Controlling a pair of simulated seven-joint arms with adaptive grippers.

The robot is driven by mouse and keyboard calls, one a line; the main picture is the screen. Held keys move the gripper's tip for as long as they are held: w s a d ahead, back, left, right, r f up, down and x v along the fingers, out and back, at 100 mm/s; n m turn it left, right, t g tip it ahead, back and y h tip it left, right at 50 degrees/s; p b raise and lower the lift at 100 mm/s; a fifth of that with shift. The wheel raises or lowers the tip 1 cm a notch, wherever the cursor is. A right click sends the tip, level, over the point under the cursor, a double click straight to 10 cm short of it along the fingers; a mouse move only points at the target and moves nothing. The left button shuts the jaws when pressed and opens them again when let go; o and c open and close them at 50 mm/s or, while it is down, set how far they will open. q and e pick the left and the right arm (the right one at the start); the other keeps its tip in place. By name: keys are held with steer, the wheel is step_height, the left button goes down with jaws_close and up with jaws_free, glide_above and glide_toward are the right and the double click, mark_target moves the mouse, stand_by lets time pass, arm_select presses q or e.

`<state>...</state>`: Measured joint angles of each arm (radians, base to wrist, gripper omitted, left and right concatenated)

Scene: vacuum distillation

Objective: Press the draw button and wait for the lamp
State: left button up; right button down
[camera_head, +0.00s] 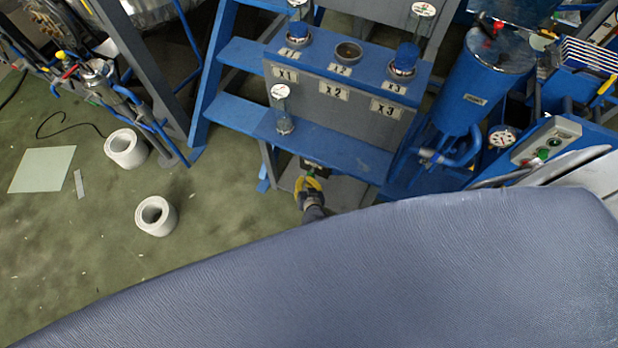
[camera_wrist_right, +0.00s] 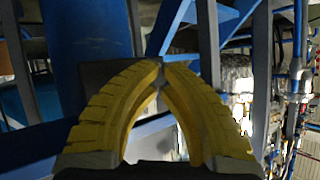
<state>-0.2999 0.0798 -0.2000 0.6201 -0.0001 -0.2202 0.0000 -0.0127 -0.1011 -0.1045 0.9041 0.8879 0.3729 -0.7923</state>
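A light grey control box (camera_head: 528,152) is at the right of the head view, beside the blue cylinder. It carries a bright green round part (camera_head: 543,154) and a darker round part (camera_head: 555,142); which is the draw button and which the lamp, I cannot tell. My right gripper (camera_head: 308,186) has yellow fingers and is below the blue step rack, well left of the control box. In the right wrist view its fingertips (camera_wrist_right: 161,66) meet, with nothing visible between them. My left gripper is not in view.
A blue step rack (camera_head: 335,152) holds gauge-topped cylinders (camera_head: 284,122) and stations marked x1, x2 and x3. A blue cylinder (camera_head: 478,90) and a dial gauge (camera_head: 502,138) stand near the control box. Two white rings (camera_head: 155,216) lie on the green floor (camera_head: 60,250).

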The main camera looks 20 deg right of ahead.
steer(key=s+a, duration=0.4)
steer(key=shift+s+a, duration=0.15)
stand_by(0.7)
stand_by(0.5)
